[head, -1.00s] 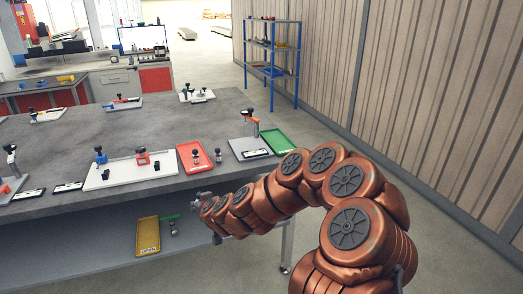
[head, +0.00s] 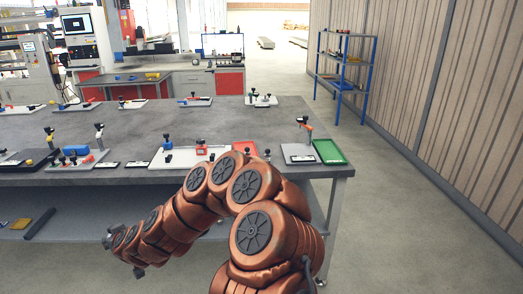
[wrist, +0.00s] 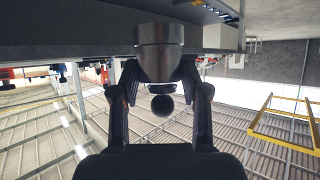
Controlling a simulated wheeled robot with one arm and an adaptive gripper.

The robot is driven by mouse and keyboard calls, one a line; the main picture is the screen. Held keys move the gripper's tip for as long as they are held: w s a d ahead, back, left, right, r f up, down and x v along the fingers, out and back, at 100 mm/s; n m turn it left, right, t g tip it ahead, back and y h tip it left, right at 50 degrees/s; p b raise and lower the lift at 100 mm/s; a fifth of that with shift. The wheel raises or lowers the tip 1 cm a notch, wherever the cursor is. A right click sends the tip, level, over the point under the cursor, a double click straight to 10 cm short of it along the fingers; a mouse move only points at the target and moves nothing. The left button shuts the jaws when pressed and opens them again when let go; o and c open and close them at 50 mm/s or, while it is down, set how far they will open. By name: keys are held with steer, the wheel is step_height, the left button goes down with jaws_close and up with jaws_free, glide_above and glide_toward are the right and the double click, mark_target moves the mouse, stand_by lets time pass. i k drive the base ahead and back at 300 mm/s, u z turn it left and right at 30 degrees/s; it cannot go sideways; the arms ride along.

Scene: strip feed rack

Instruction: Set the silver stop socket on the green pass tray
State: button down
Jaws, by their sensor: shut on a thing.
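The silver stop socket (wrist: 159,50) is a short metal cylinder held between the two fingers of my gripper (wrist: 160,84) in the wrist view. A dark round knob shows just below it, between the fingers. The green pass tray (head: 329,151) lies flat at the right end of the long grey table in the head view, with bare green floor visible. My arm's end reaches low to the left, in front of the table's edge and well left of the tray. The socket cannot be made out in the head view.
A red tray (head: 244,148) is farther left, partly hidden by my arm. A blue shelf rack (head: 345,70) stands behind. The floor right of the table is clear.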

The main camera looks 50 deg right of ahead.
mark_target(329, 151)
steer(key=u, duration=0.9)
steer(key=i, duration=1.45)
steer(key=z, duration=2.85)
